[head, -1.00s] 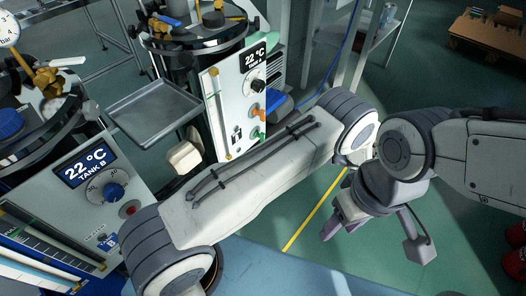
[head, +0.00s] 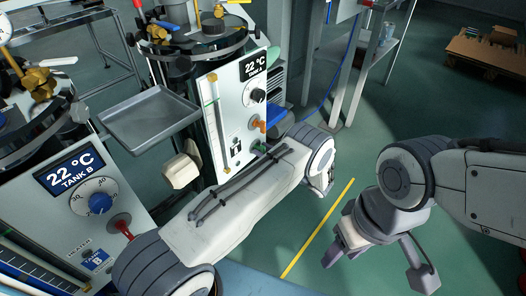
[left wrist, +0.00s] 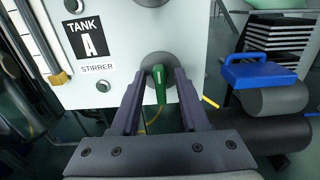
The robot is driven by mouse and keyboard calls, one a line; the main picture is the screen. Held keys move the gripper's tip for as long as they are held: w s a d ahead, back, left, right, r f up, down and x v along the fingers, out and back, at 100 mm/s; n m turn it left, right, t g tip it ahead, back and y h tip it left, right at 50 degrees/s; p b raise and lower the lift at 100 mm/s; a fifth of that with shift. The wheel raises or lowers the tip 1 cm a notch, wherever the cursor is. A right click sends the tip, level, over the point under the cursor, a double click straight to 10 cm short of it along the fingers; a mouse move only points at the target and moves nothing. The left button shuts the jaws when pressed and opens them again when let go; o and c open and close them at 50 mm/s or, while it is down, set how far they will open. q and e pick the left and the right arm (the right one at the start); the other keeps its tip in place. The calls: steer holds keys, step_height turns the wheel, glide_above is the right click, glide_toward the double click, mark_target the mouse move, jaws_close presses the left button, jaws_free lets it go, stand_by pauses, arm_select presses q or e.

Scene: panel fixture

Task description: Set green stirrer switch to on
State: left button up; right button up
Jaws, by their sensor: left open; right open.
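The green stirrer switch (left wrist: 159,82) is on the white Tank A panel (left wrist: 185,30), right of the STIRRER label (left wrist: 97,68). Its lever hangs from a dark round base and points down in the left wrist view. My left gripper (left wrist: 158,88) is open, with one finger on each side of the lever; I cannot tell if either touches it. In the head view the Tank A panel (head: 226,119) stands behind my left arm, which hides most of that gripper. My right gripper (head: 342,250) is open and empty over the floor at the right.
The Tank B panel (head: 72,205) with a dial and a red switch (head: 122,227) stands at the left. A metal tray (head: 148,118) sits between the tanks. A blue-topped part (left wrist: 252,72) is right of the panel. Floor is clear around the yellow line (head: 318,228).

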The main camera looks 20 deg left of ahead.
arm_select(q)
steer(key=shift+w+a, duration=0.1)
steer(key=shift+a, duration=0.2)
jaws_close()
